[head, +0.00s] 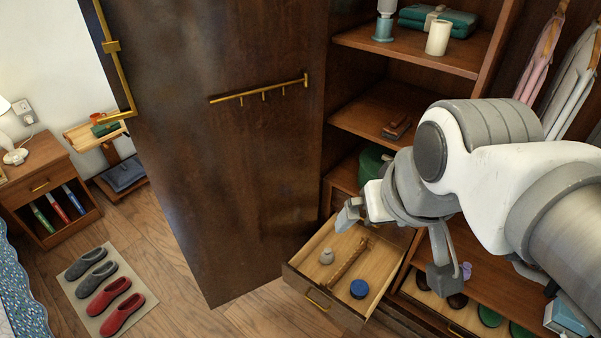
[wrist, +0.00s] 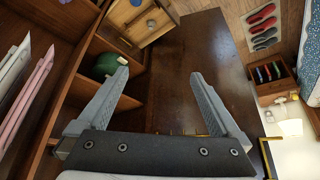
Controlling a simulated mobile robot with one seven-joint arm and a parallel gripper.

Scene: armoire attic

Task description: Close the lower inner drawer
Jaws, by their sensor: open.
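An inner drawer (head: 297,282) of the armoire stands pulled out, low down beside the open door. It has a light wood inside and a brass handle (head: 317,300) on its front. In it lie a small pale bottle (head: 326,256), a wooden bar (head: 348,262) and a round blue tin (head: 359,289). The drawer also shows at the top of the wrist view (wrist: 158,36), partly cut off. My gripper (head: 396,243) is open and empty, above and behind the drawer's right side in the head view. Its spread fingers (wrist: 158,78) show no contact with the drawer.
The large armoire door (head: 220,150) stands open left of the drawer, with a brass rail (head: 260,90). Shoes stand on a low pull-out (head: 430,303) at right. Slippers (head: 105,290) lie on the floor.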

